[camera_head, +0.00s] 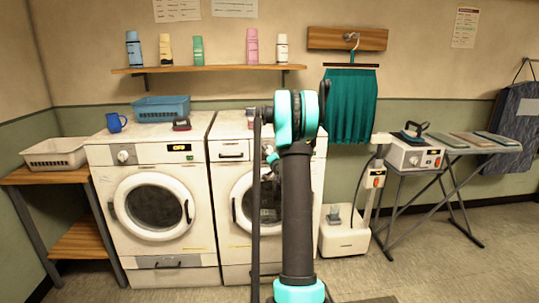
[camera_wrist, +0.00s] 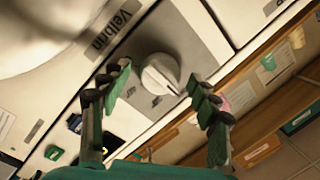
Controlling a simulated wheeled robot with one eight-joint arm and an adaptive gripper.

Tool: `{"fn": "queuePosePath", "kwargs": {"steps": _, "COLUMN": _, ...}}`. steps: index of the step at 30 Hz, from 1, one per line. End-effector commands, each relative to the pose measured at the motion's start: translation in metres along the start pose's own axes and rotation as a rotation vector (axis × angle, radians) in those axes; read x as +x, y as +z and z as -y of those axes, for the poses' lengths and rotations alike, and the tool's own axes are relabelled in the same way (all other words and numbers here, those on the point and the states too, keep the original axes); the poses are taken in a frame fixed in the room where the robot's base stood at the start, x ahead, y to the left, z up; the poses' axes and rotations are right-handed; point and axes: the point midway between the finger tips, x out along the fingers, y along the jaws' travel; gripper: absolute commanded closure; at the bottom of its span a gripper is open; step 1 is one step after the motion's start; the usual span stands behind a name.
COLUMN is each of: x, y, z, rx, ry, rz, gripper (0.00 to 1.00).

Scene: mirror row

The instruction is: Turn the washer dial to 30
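Gaps show between the fingers and the dial. The small marks around the dial are too blurred to read. In the head view, my arm stands before the right white front-loading machine (camera_head: 230,175) and hides much of its front and nearly all of my gripper. The left machine (camera_head: 105,185) has its own white knob (camera_head: 123,156) and a lit display reading "OFF".
A shelf (camera_head: 215,68) with several bottles hangs above the machines. A scale (camera_head: 343,240) and an ironing board (camera_head: 465,145) stand to the right.

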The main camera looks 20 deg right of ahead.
Motion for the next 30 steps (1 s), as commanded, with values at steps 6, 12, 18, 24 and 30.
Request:
{"fn": "queuePosePath", "kwargs": {"steps": 6, "x": -0.0002, "y": 0.0, "z": 0.0, "rx": 0.0, "ry": 0.0, "rz": 0.0, "gripper": 0.67}}
{"fn": "queuePosePath", "kwargs": {"steps": 12, "x": -0.0002, "y": 0.0, "z": -0.0001, "rx": 0.0, "ry": 0.0, "rz": 0.0, "gripper": 0.88}}
{"fn": "queuePosePath", "kwargs": {"steps": 18, "x": -0.0002, "y": 0.0, "z": -0.0002, "rx": 0.018, "ry": -0.002, "rz": -0.002, "gripper": 0.88}}
{"fn": "queuePosePath", "kwargs": {"steps": 24, "x": -0.0001, "y": 0.0003, "z": -0.0006, "rx": 0.097, "ry": -0.012, "rz": -0.008, "gripper": 0.88}}
{"fn": "queuePosePath", "kwargs": {"steps": 30, "x": 0.0, "y": 0.0008, "z": -0.001, "rx": 0.245, "ry": -0.03, "rz": -0.021, "gripper": 0.88}}
